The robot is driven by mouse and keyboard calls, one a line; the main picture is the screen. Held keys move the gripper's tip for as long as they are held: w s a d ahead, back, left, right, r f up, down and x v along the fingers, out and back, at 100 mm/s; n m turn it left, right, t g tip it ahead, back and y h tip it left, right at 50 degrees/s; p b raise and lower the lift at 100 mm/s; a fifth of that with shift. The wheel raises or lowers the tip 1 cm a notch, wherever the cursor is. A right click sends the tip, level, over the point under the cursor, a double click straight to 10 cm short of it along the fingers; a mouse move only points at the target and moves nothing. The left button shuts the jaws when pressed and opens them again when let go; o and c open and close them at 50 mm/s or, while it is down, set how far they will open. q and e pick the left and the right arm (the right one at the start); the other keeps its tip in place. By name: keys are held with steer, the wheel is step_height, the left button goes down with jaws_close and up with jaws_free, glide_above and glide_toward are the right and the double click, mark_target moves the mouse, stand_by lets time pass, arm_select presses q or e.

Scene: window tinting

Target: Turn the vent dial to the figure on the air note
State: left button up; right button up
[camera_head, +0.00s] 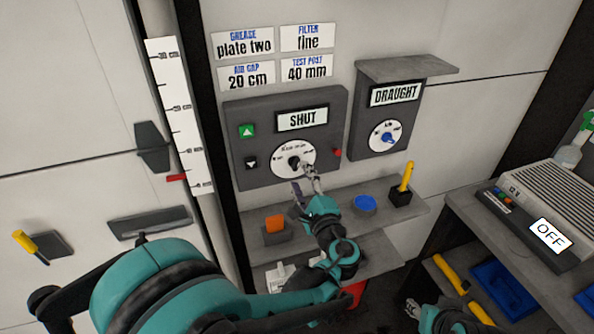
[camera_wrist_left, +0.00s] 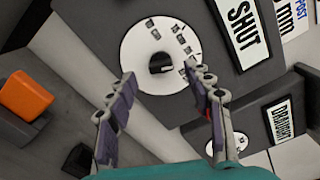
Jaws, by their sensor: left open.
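A grey panel (camera_head: 240,170) with a SHUT sign (camera_head: 303,118) has a white dial (camera_head: 280,160) with a black knob (camera_head: 294,162). The dial (camera_wrist_left: 135,55) and knob (camera_wrist_left: 160,63) also show in the left wrist view; its small markings are too small to read. The air note (camera_head: 247,75) reads "AIR GAP 20 cm". My left gripper (camera_head: 306,180) is open in front of the dial's lower right; in the wrist view its fingers (camera_wrist_left: 163,88) are spread, with the knob beyond them and not gripped. My right gripper (camera_head: 412,308) shows small at the bottom, its jaws unclear.
A DRAUGHT box (camera_head: 372,135) with a blue-knobbed dial (camera_head: 385,135) hangs to the right under a small ledge. A shelf below holds an orange block (camera_head: 275,223), a blue round item (camera_head: 364,203) and a yellow-handled tool (camera_head: 406,176).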

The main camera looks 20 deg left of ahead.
arm_select(q)
steer(key=v, duration=0.7)
steer(key=shift+s, duration=0.2)
steer(key=shift+d, duration=0.1)
steer(key=s+a+f+n+g+h, duration=0.4)
steer(key=s+a+f+n+g, duration=0.35)
steer(key=a, duration=0.25)
steer(key=s+d+f+n+h, duration=0.2)
steer(key=s+d+n+h, duration=0.1)
steer(key=s+n+h, duration=0.3)
steer(key=shift+s+d+f+n, duration=0.2)
steer(key=shift+s+n, duration=0.85)
steer(key=shift+s, duration=0.05)
